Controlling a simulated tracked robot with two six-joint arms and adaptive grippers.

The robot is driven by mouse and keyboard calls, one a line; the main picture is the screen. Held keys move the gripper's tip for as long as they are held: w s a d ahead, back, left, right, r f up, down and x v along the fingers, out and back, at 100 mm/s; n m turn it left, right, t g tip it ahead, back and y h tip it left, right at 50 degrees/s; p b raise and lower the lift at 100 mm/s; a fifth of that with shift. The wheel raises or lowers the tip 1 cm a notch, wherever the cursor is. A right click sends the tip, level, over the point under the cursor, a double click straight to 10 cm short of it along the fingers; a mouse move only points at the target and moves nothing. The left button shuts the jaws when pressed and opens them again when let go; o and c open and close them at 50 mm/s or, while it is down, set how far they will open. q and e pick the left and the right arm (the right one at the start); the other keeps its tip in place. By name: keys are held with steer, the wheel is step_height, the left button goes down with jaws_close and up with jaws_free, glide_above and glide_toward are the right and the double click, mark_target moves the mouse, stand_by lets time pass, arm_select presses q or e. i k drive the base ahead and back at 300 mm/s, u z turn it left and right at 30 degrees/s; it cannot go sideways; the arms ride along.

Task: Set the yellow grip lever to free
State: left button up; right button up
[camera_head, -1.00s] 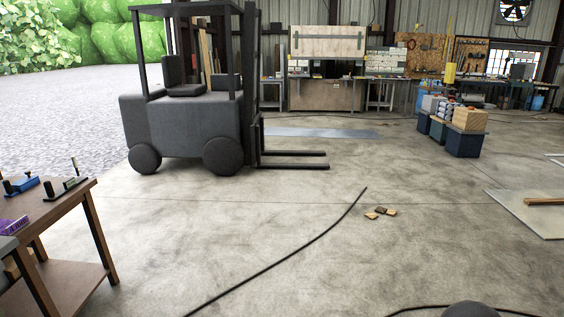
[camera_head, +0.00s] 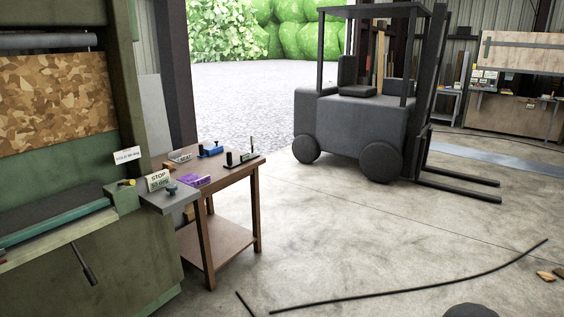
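A small yellow piece (camera_head: 127,182) shows on the green machine (camera_head: 127,200) at the left, at the right end of its bed; it may be the yellow grip lever, but it is too small to tell its setting. A dark lever (camera_head: 84,265) slants down from the machine's front and shows no yellow. On the wooden table (camera_head: 228,175) stands a dark toggle-like device (camera_head: 240,157) with an upright handle. A blue device (camera_head: 210,149) is beside it. Neither of my grippers is in view.
A dark forklift (camera_head: 355,125) stands behind to the right. A black cable (camera_head: 420,290) crosses the floor; the concrete floor (camera_head: 350,240) is otherwise largely open.

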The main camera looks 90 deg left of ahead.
mark_target(130, 182)
steer(key=u, duration=0.25)
steer(key=i, duration=0.3)
steer(key=u, duration=2.9)
steer(key=i, duration=0.35)
steer(key=u, duration=1.45)
steer(key=k, duration=0.65)
steer(key=u, duration=0.55)
steer(key=i, duration=1.7)
steer(key=z, duration=0.45)
